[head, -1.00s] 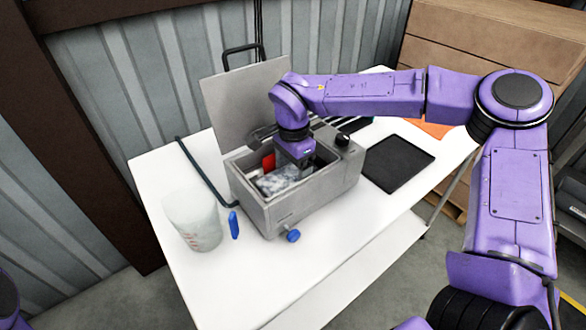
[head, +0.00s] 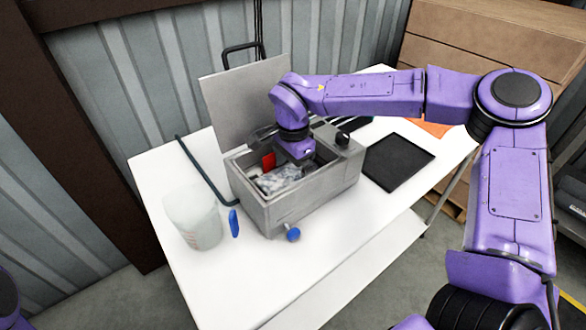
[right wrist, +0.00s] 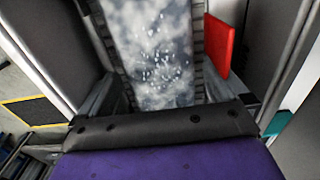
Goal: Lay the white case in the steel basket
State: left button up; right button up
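A grey metal tank (head: 300,204) with its lid (head: 238,98) raised stands on the white table. Cloudy, speckled liquid (head: 273,181) shows inside it, and fills the middle of the right wrist view (right wrist: 160,50). My right gripper (head: 298,158) points down into the tank opening. I cannot make out the white case. My left gripper is out of view.
A red piece (head: 268,161) stands inside the tank by its wall. A clear beaker (head: 193,220) and a blue item (head: 234,223) are left of the tank. A black mat (head: 398,162) lies to the right. The front of the table (head: 225,285) is clear.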

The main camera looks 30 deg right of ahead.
notch_tip(320, 180, up, 10)
jog(key=shift+r, duration=0.25)
dwell(0.6)
